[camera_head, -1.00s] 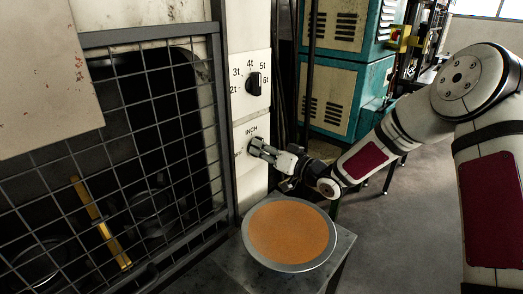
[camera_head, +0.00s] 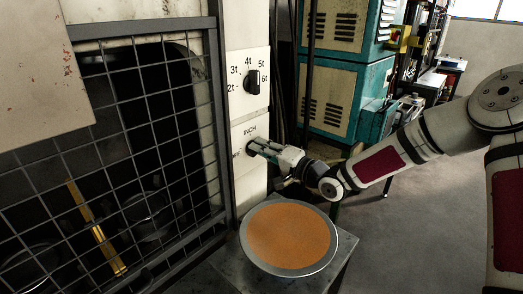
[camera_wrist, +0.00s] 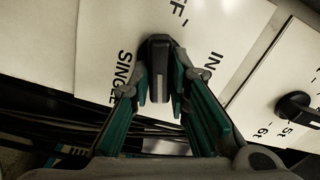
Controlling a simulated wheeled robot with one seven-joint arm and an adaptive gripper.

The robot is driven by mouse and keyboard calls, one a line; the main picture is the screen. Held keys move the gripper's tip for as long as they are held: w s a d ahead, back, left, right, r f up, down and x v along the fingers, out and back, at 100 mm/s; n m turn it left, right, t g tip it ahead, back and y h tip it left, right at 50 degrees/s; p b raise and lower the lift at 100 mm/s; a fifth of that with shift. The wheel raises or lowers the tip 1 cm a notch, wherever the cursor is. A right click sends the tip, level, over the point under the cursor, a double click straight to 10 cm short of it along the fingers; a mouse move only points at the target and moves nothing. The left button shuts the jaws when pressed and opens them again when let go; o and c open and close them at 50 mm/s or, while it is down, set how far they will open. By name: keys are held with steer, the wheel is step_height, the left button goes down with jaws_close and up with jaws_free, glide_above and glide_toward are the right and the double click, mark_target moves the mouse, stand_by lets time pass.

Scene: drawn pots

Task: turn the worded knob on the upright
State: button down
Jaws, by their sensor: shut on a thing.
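The worded knob (camera_wrist: 158,55) is a dark bar knob on a white plate (camera_wrist: 105,30) on the upright. In the head view my gripper (camera_head: 256,147) reaches the lower plate from the right and hides most of the knob.
A second dark knob (camera_head: 253,83), with marks from 2t to 6t, sits above. A wire mesh guard (camera_head: 130,130) is at the left. A round pan (camera_head: 334,240) with orange contents stands on a grey stand below my gripper. Teal cabinets (camera_head: 340,75) stand behind.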

steer(key=shift+f+m, duration=0.2)
steer(key=shift+m, duration=0.3)
steer(key=c, duration=1.5)
jaws_free()
steer(key=shift+r, duration=0.1)
steer(key=v, duration=1.2)
steer(key=shift+s, duration=0.1)
